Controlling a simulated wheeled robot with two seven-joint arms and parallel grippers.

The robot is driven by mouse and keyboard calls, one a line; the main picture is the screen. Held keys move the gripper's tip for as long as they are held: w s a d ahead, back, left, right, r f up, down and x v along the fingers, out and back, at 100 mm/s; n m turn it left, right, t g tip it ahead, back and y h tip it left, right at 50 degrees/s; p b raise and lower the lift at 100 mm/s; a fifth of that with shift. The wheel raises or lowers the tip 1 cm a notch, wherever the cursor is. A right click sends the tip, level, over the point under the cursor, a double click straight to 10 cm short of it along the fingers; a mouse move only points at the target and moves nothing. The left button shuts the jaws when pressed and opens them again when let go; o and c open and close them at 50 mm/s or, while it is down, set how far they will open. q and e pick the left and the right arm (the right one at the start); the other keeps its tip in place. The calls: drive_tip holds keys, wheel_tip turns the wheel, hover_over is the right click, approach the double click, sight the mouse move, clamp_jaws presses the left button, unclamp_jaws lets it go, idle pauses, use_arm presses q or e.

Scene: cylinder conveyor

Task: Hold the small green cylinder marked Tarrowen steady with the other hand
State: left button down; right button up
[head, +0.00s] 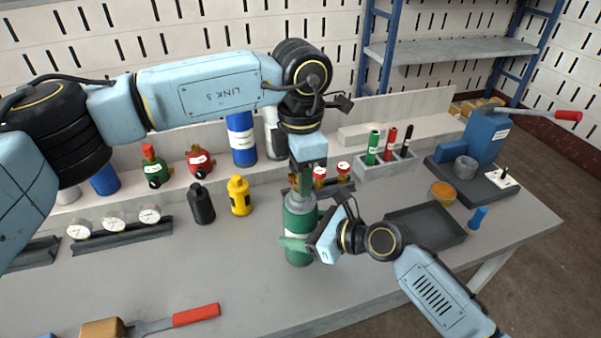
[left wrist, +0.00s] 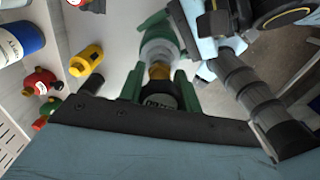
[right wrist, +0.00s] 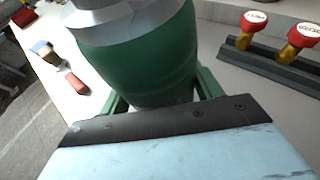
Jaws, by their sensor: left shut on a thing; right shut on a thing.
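The green cylinder (head: 298,222) with a grey shoulder stands upright on the bench in the head view. Its body fills the top of the right wrist view (right wrist: 140,60). My right gripper (head: 303,243) is shut around the lower part of its body from the right. My left gripper (head: 303,182) is directly above, shut on a dark piece with a white label (left wrist: 160,102) at the cylinder's brass neck (left wrist: 159,72). The grey shoulder also shows in the left wrist view (left wrist: 158,48). I cannot read a name on the cylinder; the grippers hide part of it.
A black bottle (head: 201,204) and a yellow one (head: 239,196) stand to the left. Gauges on a rail (head: 120,236) are further left. An empty dark tray (head: 427,227) lies to the right. A red-handled tool (head: 196,315) lies at the front; the bench between is clear.

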use_arm(q)
drive_tip(key=shift+r, duration=0.25)
drive_tip(key=shift+r, duration=0.25)
drive_tip(key=shift+r, duration=0.1)
drive_tip(key=shift+r, duration=0.25)
drive_tip(key=shift+r, duration=0.2)
drive_tip(key=shift+r, duration=4)
use_arm(e)
drive_tip(key=o, duration=1.2)
drive_tip(key=shift+c, duration=0.2)
